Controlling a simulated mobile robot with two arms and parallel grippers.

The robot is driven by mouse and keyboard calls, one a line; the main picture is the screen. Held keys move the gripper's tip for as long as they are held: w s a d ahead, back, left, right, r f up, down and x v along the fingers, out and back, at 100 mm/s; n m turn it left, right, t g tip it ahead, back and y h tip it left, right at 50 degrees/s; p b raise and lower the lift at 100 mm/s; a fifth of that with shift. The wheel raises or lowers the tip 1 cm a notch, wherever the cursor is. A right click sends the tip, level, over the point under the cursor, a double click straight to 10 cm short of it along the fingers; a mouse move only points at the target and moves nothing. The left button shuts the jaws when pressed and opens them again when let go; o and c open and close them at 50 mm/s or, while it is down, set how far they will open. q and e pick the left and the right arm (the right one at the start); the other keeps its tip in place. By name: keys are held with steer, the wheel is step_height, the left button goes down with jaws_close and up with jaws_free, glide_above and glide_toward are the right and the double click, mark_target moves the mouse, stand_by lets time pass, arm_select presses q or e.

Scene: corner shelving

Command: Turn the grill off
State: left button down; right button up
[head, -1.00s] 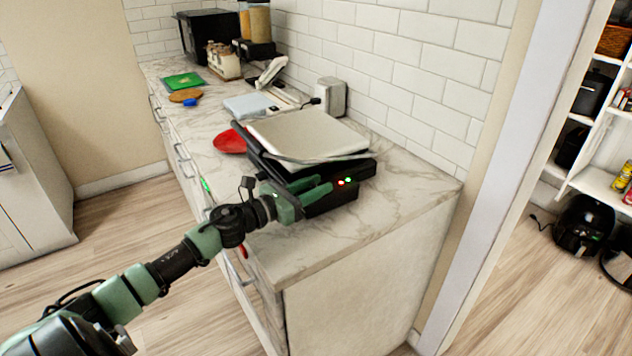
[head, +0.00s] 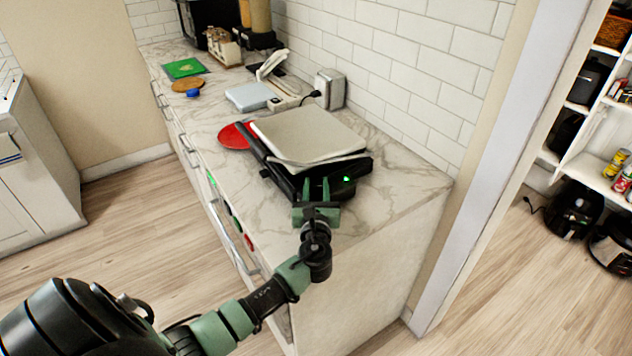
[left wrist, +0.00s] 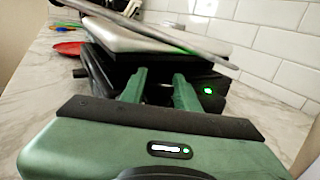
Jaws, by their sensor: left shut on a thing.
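The grill (head: 312,137) stands on the marble counter, with a silver lid and a black body. Its lid looks slightly raised at the front. A green light (head: 347,179) glows on its front right; it also shows in the left wrist view (left wrist: 208,90). My left gripper (head: 316,184) is at the grill's front edge, left of the light. Its two green fingers (left wrist: 160,78) point into the black front of the grill (left wrist: 120,72) and are shut on part of it. The gripped part is mostly hidden between the fingers. My right gripper is not in view.
A red plate (head: 235,136) lies left of the grill. The counter (head: 385,205) is bare at the front right. Drawer handles line its left side. Shelves stand at the right.

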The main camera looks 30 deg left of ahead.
mark_target(318, 188)
arm_select(q)
steer(key=n+g+y, duration=0.2)
steer(key=g+y, duration=0.1)
steer(key=shift+w+d+n+b, duration=0.1)
steer(key=shift+n+b, duration=0.25)
steer(key=shift+n, duration=0.05)
steer(key=shift+n+g+y+b, duration=0.95)
steer(key=shift+n+g+y, duration=0.8)
steer(key=shift+g, duration=0.55)
steer(key=c, duration=1)
jaws_free()
steer(key=shift+c, duration=0.2)
steer(key=b+v, duration=0.1)
steer(key=v, duration=0.5)
steer(key=shift+d, duration=0.2)
steer(key=shift+s+d+b, duration=0.3)
steer(key=shift+d, duration=0.25)
